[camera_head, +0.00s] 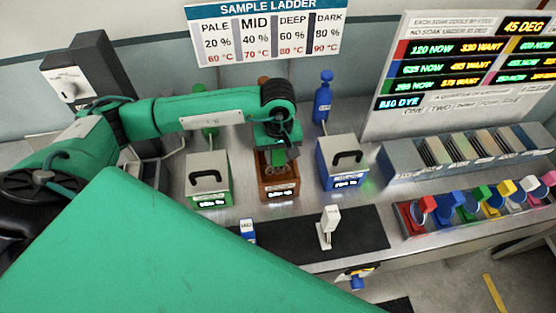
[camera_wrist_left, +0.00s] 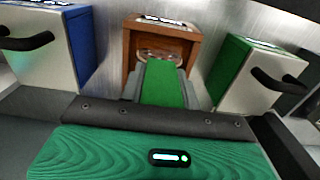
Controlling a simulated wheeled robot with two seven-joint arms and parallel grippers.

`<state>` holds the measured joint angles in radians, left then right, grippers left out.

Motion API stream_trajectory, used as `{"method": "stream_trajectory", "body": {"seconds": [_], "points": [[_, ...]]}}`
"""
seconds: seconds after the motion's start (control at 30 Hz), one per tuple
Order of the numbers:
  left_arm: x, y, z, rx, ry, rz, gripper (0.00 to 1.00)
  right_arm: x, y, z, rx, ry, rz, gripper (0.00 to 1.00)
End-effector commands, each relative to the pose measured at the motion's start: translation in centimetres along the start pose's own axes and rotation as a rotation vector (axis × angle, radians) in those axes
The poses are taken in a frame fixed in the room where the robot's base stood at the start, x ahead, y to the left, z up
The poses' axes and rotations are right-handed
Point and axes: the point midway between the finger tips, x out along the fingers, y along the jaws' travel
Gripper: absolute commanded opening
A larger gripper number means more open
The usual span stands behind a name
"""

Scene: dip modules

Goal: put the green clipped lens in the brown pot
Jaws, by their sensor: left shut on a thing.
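The brown pot (camera_head: 279,190) stands between the green pot and the blue pot, and its top shows no lid. In the left wrist view the brown pot (camera_wrist_left: 190,48) is straight ahead of the fingers. My left gripper (camera_head: 279,160) points down over it, shut on the green clipped lens (camera_wrist_left: 163,84). The lens's green clip runs between the fingers toward the pot's mouth. Its far end is at the pot's opening; how deep it sits is hard to tell. My right gripper is not in view.
The green pot (camera_head: 208,192) and blue pot (camera_head: 341,172) have pale lids with black handles and stand close on either side. A black mat (camera_head: 290,245) with a white stand (camera_head: 328,226) lies in front. A rack of coloured clipped pieces (camera_head: 475,208) is at the right.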

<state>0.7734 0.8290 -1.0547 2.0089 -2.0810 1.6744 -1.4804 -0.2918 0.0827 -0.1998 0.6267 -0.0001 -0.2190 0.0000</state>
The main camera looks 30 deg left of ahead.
Motion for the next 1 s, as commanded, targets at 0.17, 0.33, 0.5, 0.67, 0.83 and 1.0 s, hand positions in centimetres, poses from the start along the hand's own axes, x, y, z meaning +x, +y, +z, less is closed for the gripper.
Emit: {"method": "stream_trajectory", "body": {"seconds": [0.17,0.33,0.5,0.67,0.83,1.0], "points": [[1.1,0.0,0.0,-0.001,0.0,0.0,0.0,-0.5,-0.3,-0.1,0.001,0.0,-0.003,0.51],[3.2,0.0,0.1,-0.001,-0.004,-0.001,0.0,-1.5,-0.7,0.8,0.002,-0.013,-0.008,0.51],[5.1,0.1,0.0,0.0,0.0,0.001,0.0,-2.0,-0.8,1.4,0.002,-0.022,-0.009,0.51],[5.2,0.1,0.0,0.0,0.001,0.002,0.0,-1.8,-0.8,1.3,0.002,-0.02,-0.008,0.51],[5.5,0.1,0.0,0.0,0.001,0.002,0.0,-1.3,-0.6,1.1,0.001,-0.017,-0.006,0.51],[5.5,0.1,0.0,0.0,0.0,0.002,0.52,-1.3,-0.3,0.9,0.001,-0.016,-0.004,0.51]]}}
